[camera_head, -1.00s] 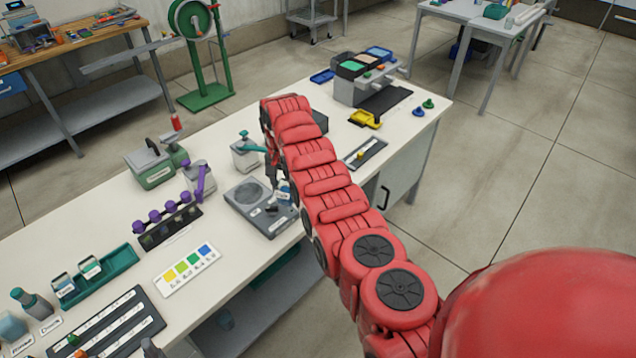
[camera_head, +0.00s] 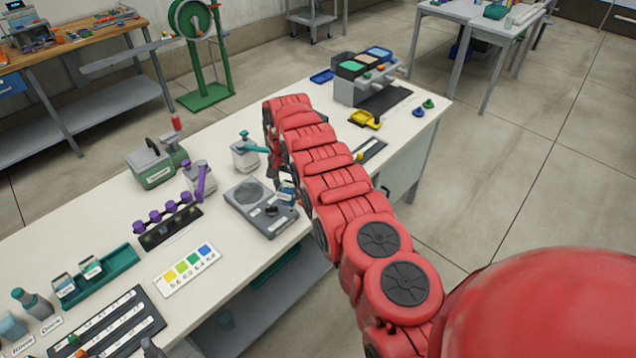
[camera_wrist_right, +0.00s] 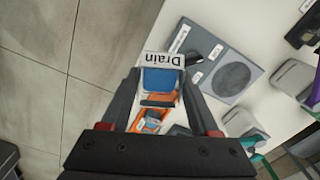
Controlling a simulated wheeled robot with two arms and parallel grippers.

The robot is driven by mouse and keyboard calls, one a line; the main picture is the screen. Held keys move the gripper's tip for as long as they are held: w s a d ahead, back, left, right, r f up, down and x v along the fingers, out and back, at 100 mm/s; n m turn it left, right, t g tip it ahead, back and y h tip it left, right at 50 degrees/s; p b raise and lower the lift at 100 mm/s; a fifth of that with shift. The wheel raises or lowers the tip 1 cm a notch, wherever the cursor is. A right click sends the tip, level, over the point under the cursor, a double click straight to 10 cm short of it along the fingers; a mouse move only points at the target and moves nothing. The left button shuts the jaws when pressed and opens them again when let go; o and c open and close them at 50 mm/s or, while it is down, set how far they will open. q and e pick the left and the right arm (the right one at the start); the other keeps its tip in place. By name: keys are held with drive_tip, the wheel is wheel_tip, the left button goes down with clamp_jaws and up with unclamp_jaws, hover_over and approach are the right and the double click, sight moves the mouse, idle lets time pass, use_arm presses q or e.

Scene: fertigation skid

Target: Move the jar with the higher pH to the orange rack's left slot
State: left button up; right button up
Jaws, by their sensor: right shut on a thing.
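My right gripper (camera_wrist_right: 161,82) is shut on a jar (camera_wrist_right: 160,80) with a white "Drain" label and a blue patch below it. In the head view a small part of the jar (camera_head: 287,196) shows by the grey device's right edge, and my red arm covers most of the gripper. An orange thing (camera_wrist_right: 152,122), perhaps the orange rack, shows beyond the jar in the wrist view. Its slots are largely hidden by the jar, and my arm hides it in the head view. My left gripper is not in view.
A grey device with a round plate (camera_head: 247,192) lies left of the jar. A colour card (camera_head: 187,270) runs from yellow to blue, with numbers. A teal tray (camera_head: 122,259) holds two small labelled containers.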

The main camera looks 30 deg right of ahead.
drive_tip(key=shift+s+d+f+m, duration=0.1)
drive_tip(key=shift+d+f+m, duration=0.2)
drive_tip(key=shift+f, duration=0.2)
drive_tip(key=shift+s+d+f+m, duration=0.1)
drive_tip(key=shift+d+f+m, duration=0.15)
drive_tip(key=shift+f, duration=0.2)
drive_tip(key=shift+s+d+f+m+p, duration=0.25)
drive_tip(key=shift+f+m+p, duration=0.05)
drive_tip(key=shift+f+m, duration=0.1)
drive_tip(key=shift+f, duration=0.35)
drive_tip(key=shift+d+f, duration=0.1)
drive_tip(key=shift+d, duration=0.05)
